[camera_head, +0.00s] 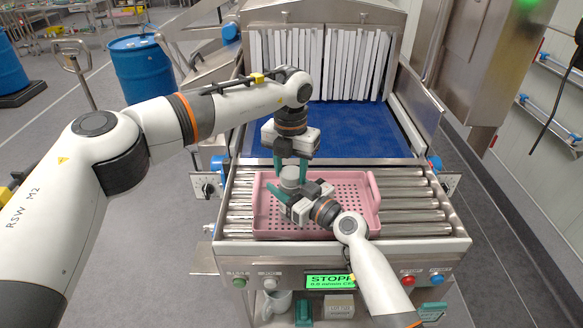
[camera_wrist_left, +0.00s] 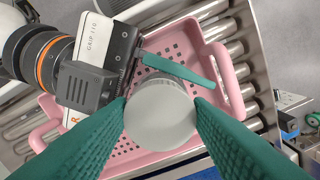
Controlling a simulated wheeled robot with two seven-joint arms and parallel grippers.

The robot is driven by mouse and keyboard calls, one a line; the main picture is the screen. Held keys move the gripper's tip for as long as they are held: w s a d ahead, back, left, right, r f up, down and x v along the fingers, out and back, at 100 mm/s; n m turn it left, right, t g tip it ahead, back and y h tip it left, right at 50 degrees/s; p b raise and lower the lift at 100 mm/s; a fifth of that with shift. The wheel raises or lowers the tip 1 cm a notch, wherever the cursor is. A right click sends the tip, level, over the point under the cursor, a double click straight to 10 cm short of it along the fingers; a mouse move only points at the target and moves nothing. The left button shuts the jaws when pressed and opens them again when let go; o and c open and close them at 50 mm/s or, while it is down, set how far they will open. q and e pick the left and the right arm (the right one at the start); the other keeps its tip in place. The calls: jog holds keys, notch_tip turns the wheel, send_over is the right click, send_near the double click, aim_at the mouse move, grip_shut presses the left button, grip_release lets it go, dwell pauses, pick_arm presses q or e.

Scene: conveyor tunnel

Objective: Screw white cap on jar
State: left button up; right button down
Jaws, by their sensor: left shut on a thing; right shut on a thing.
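The cap, a pale grey-white disc (camera_wrist_left: 160,118), faces the left wrist camera between the two green fingers of my left gripper (camera_wrist_left: 161,104). In the head view my left gripper (camera_head: 291,165) points straight down and is shut on it. The jar, a small grey cylinder (camera_head: 289,182), stands upright over the pink tray (camera_head: 262,215); the cap sits at its top, and I cannot tell whether the threads are engaged. My right gripper (camera_head: 285,192) comes in from the lower right and is shut on the jar, low on its side. The gripped sides are mostly hidden.
The perforated pink tray lies on a roller conveyor (camera_head: 415,200). Behind it are a blue belt (camera_head: 345,130) and a tunnel with white strip curtains (camera_head: 320,62). The front panel has a green display (camera_head: 331,281). A mug (camera_head: 276,304) and small boxes are below.

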pick_arm(q)
jog(key=m, duration=0.6)
jog(key=shift+w+a, duration=0.1)
jog(key=shift+a, duration=0.05)
jog(key=m, duration=1)
jog(key=shift+w, duration=0.15)
jog(key=m, duration=0.5)
jog(key=shift+w+m, duration=0.1)
jog(key=shift+m, duration=0.3)
jog(key=m, duration=1.2)
jog(key=shift+d, duration=0.25)
jog(key=o, duration=1)
jog(key=shift+c, duration=0.2)
